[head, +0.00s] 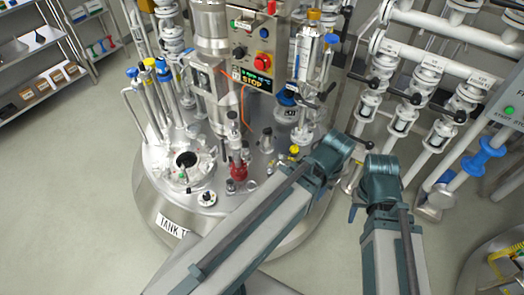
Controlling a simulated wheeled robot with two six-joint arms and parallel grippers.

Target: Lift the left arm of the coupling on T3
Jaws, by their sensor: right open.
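The steel tank lid (215,180) fills the middle of the head view, with a partly covered label (172,226) that reads TANK T. A red coupling (238,170) stands on the lid near its centre, with dark upright parts above it. Its separate arms are too small to tell apart. My left arm reaches up from the bottom across the lid's front right, and its gripper does not show. My right arm comes up to the right of it. My right gripper (355,203) is open and small in view by the arm's upper end, right of the lid and apart from the coupling.
A control box (262,45) with a STOP display stands behind the coupling. An open round port (187,160) is left of it. Valves with black levers (410,96) and white pipes crowd the right. Shelves (45,60) stand far left. The floor at left is clear.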

